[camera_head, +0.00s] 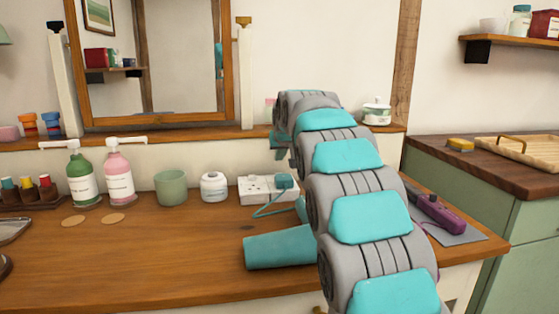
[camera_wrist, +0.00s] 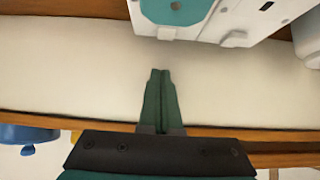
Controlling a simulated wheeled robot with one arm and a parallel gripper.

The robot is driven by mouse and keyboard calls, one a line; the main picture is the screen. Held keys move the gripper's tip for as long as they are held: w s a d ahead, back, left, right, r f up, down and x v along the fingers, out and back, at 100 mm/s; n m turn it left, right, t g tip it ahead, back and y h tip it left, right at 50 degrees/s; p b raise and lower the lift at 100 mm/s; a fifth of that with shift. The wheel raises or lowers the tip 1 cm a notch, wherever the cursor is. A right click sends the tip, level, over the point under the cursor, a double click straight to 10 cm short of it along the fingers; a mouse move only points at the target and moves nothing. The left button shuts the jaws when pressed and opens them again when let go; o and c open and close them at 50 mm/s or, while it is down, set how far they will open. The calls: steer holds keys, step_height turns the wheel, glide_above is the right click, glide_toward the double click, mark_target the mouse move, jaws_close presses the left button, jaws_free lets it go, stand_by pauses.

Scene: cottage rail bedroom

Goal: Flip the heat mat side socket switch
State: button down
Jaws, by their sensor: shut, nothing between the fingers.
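The white double socket (camera_head: 256,189) sits low on the wall behind the wooden counter. A teal plug (camera_head: 284,181) with a teal cable is in its right side; the left side looks empty. In the wrist view the socket (camera_wrist: 215,22) is at the top edge, partly cut off, with the teal plug (camera_wrist: 175,9) and a small dark slot on its face. I cannot tell the switch positions. My gripper (camera_wrist: 160,72) is shut and empty, its tips apart from the socket over the cream wall. My arm hides the gripper in the head view. A grey mat (camera_head: 459,239) lies on the counter's right.
A purple straightener (camera_head: 438,213) lies on the mat. A teal cylinder (camera_head: 279,247) lies before the socket. A white jar (camera_head: 214,187) and green cup (camera_head: 171,187) stand left of it. A wooden ledge (camera_head: 185,134) runs above, under the mirror.

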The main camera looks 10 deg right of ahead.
steer(key=s+r, duration=0.6)
steer(key=r, duration=0.3)
steer(key=shift+b, duration=0.45)
